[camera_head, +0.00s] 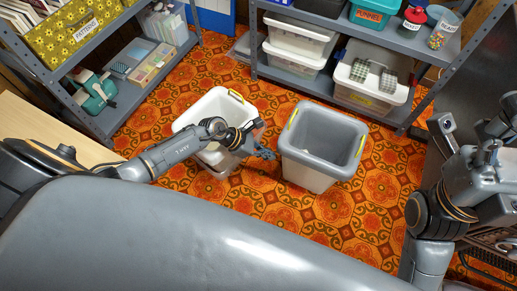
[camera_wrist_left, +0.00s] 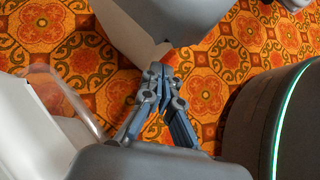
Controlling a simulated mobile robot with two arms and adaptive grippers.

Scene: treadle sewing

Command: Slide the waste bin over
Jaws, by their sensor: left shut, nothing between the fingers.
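Two open bins stand upright on the floor, and I cannot tell for certain which is the waste bin. One is a light bin with a broad grey rim (camera_head: 318,172); its lower part shows at the top of the left wrist view (camera_wrist_left: 165,20). The other is a white bin (camera_head: 195,112) to its left. My left gripper (camera_head: 266,152) is shut and empty in the gap between them. In the left wrist view its fingertips (camera_wrist_left: 160,72) are close to the grey-rimmed bin's lower corner; contact is unclear. My left forearm crosses over the white bin. My right arm shows at the right, but no fingers can be made out.
A metal shelf (camera_head: 405,45) with storage boxes stands behind the bins. Patterned orange floor (camera_head: 345,205) is open in front and to the right of the grey-rimmed bin.

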